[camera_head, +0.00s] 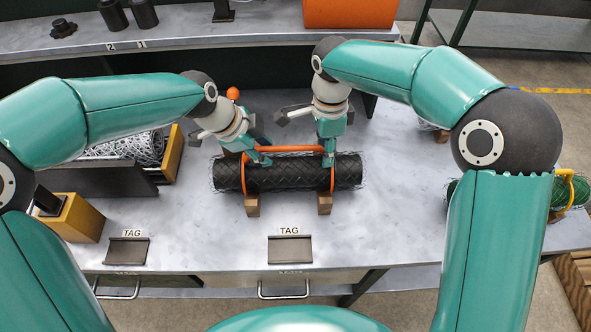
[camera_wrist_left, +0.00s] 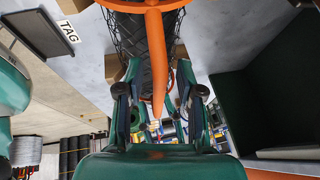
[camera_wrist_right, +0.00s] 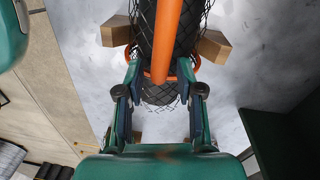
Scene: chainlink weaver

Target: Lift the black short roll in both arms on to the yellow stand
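The black short roll (camera_head: 275,174), wrapped in wire mesh, lies level on wooden blocks (camera_head: 252,205) mid-table. Orange hoops circle it near both ends, joined by an orange bar (camera_head: 292,149) above. My left gripper (camera_head: 260,159) is at the bar's left part; its fingers (camera_wrist_left: 159,78) stand apart on either side of the bar. My right gripper (camera_head: 328,158) is at the bar's right end, its fingers (camera_wrist_right: 160,75) also apart around the bar. Contact is not clear. At the left are a yellow end piece (camera_head: 172,153) and a yellow block (camera_head: 72,219); which is the stand is unclear.
A silvery mesh roll (camera_head: 128,148) lies at the left behind a dark panel (camera_head: 95,181). A green roll (camera_head: 560,190) with a yellow handle is at the right, partly behind my arm. Dark tag plates (camera_head: 290,250) sit at the front edge. A raised shelf (camera_head: 190,28) runs behind.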

